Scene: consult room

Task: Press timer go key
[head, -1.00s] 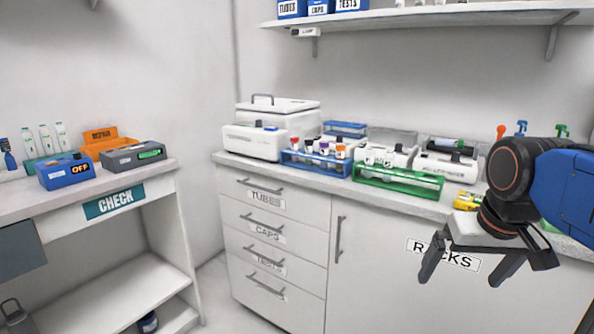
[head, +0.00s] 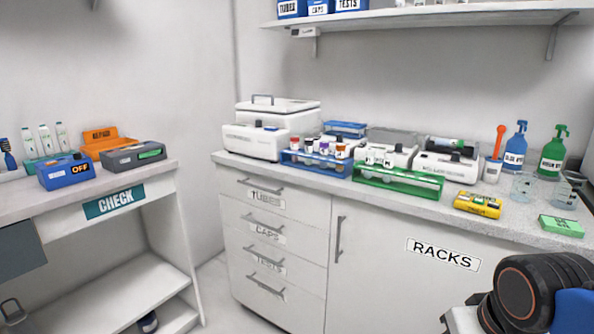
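No thing in view carries a readable timer label. A yellow device (head: 478,206) with dark markings lies near the front edge of the right counter; its keys are too small to make out. A dark grey box (head: 122,160) with a green panel and a blue box (head: 66,174) reading OFF stand on the left table. I cannot tell which of these is the timer. My arm (head: 530,296) shows only in the bottom right corner, below the right counter's edge and well apart from all three. My gripper's fingers are outside the picture.
The right counter (head: 420,207) holds white machines, a blue rack (head: 316,164), a green rack (head: 398,182), pump bottles (head: 515,148), glass beakers and a green box (head: 561,226). Below it are drawers and a RACKS door. A wall shelf (head: 420,16) hangs above. Floor shows between the furniture.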

